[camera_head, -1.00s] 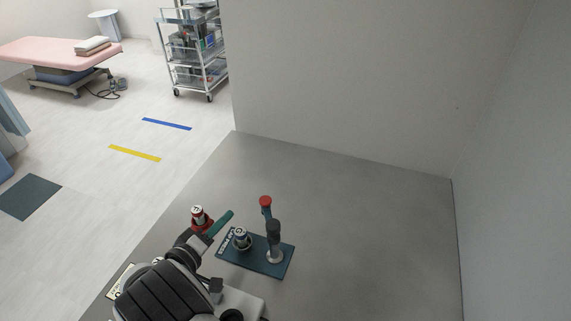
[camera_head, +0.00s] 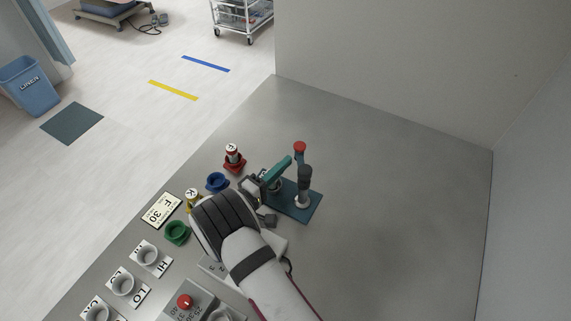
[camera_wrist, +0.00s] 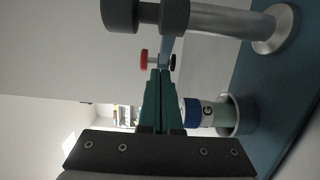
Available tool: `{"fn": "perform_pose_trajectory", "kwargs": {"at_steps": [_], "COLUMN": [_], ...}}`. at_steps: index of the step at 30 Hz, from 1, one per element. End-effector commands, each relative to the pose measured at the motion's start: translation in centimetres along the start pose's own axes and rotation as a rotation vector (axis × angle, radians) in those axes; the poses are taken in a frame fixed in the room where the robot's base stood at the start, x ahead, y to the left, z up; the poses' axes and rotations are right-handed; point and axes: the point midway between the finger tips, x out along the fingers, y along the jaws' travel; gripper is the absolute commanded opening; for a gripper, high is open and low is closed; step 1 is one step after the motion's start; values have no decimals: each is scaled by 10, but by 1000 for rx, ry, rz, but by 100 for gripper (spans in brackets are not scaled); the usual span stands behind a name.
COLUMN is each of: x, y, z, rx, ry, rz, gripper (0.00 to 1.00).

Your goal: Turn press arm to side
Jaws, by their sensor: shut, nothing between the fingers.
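The press stands on a dark teal base plate (camera_head: 298,210). Its upright post (camera_head: 303,188) has a black collar, which also shows in the wrist view (camera_wrist: 145,14). The press arm extends from the collar to a red knob (camera_head: 300,147); the knob also shows in the wrist view (camera_wrist: 144,59). A canister marked G with a blue band (camera_wrist: 198,112) sits in the cup (camera_wrist: 234,114) on the plate. My gripper (camera_head: 288,159) is beside the post, left of it. Its green fingers (camera_wrist: 159,76) are shut and empty, with the tips close to the press arm; contact cannot be told.
A red holder with a canister (camera_head: 233,159), a blue cup (camera_head: 217,182), a yellow holder with a canister (camera_head: 193,198) and a green cup (camera_head: 177,232) stand left of my arm. White cups marked HI (camera_head: 148,254) and LO (camera_head: 122,284) are at front left. The right tabletop is clear.

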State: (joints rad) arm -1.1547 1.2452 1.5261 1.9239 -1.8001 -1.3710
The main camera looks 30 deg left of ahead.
Motion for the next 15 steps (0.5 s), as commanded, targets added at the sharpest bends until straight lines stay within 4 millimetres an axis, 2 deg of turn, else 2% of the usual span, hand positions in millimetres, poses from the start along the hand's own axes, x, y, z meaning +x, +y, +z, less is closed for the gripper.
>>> {"fn": "perform_pose_trajectory", "kwargs": {"at_steps": [15], "x": [10], "y": [0], "z": [7], "rx": [1], "ry": [-1], "rz": [-1], "gripper": [0]}}
